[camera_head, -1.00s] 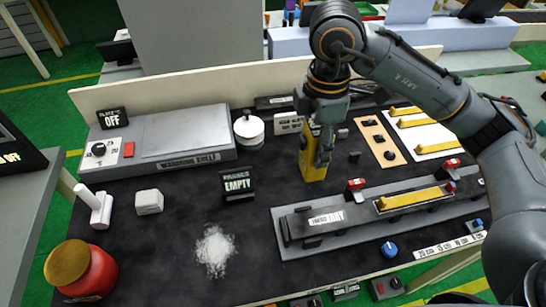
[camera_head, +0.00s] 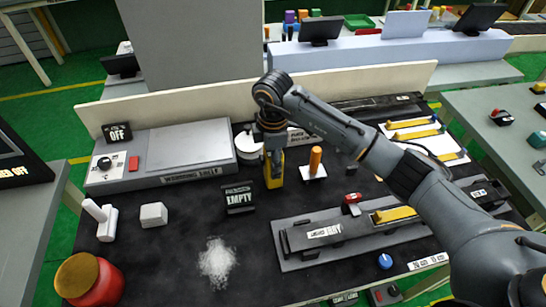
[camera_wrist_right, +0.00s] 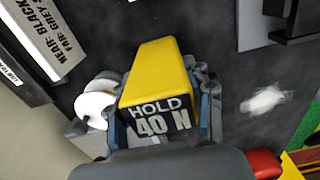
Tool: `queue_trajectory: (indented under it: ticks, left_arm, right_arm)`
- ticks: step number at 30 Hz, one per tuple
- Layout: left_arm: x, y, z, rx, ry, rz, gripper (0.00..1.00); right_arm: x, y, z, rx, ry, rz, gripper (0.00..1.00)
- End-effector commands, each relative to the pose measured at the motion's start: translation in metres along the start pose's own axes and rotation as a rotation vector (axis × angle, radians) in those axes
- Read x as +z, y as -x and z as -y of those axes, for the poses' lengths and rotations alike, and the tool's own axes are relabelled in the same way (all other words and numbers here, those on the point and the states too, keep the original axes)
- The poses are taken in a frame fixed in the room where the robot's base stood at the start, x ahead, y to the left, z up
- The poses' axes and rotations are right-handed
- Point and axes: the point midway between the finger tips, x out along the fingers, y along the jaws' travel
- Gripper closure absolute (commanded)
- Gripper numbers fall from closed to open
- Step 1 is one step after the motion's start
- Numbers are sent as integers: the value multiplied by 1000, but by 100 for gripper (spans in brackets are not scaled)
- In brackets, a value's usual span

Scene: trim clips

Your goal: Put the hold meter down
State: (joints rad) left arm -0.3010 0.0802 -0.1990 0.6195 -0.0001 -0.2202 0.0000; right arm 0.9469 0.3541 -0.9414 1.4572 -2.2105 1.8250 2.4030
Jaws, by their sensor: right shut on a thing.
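The hold meter is a yellow block (camera_head: 275,177) with a dark display, upright near the back middle of the dark bench mat. In the right wrist view the hold meter (camera_wrist_right: 160,72) reads "HOLD 40 N". My right gripper (camera_head: 274,160) points down and is shut on it, one finger on each side. I cannot tell whether its base touches the mat. My left gripper is not in view.
A white round pot (camera_head: 249,146) stands close left of the meter, an orange-handled tool (camera_head: 314,163) on a white base close right. The "EMPTY" box (camera_head: 238,197) is in front left. White powder (camera_head: 217,260) lies nearer. A long grey fixture (camera_head: 325,236) is front right.

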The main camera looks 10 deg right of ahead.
Motion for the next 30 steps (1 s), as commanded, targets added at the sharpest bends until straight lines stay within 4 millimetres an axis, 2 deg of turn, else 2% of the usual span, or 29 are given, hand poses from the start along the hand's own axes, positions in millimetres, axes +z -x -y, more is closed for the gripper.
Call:
queue_trajectory:
  ticks: [1,12,13,16,25,28,30]
  left_arm:
    - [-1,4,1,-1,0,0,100]
    - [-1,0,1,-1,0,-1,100]
    - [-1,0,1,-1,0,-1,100]
    - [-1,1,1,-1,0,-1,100]
    - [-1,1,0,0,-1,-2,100]
    - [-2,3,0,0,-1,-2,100]
    - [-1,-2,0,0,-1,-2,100]
  right_arm:
    - [0,-1,0,0,-1,-2,77]
    - [0,-8,0,2,0,-1,77]
    - [0,-8,0,2,0,-1,46]
    - [0,-7,0,1,0,-1,25]
    - [0,-7,0,2,0,-1,25]
    - [0,-2,0,3,0,-2,25]
    - [0,4,-1,6,1,-2,25]
